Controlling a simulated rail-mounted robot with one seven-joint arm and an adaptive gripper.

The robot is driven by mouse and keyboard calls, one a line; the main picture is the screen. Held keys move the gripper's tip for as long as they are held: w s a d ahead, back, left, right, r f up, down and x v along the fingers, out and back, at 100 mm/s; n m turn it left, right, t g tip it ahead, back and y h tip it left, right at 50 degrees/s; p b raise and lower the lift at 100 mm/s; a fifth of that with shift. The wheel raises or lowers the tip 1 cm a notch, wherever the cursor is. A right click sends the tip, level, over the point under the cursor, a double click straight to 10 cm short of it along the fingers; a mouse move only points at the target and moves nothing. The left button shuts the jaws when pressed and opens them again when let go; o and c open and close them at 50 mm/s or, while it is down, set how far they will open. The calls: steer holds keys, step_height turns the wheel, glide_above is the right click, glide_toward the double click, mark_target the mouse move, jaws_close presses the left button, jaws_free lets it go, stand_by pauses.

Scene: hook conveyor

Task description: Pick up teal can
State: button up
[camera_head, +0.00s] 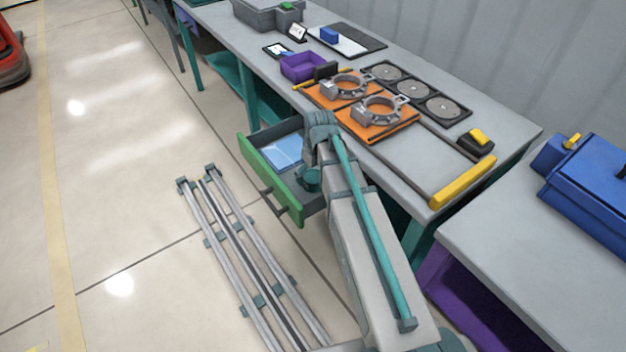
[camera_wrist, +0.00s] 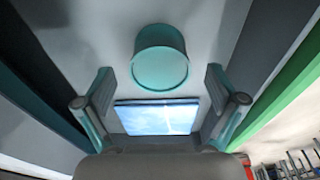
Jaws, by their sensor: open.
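The teal can (camera_wrist: 159,58) stands inside an open drawer, and a teal shape that appears to be this can (camera_head: 312,180) shows in the head view near the drawer's front right. In the wrist view my gripper (camera_wrist: 159,72) is open, with one finger on each side of the picture. The can lies between and a little beyond the fingertips, touching neither as far as I can see. Nothing is held. In the head view my arm hides the gripper and part of the drawer.
The drawer (camera_head: 270,181) has a green front with dark handle and is pulled out under the workbench (camera_head: 400,170). A light blue flat item (camera_head: 283,150) lies in it, also seen in the wrist view (camera_wrist: 156,117). Metal rails (camera_head: 240,255) lie on the floor in front.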

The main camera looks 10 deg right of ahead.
steer(key=shift+w+f, duration=0.15)
steer(key=shift+f, duration=0.9)
steer(key=shift+c, duration=0.3)
steer(key=c, duration=1.3)
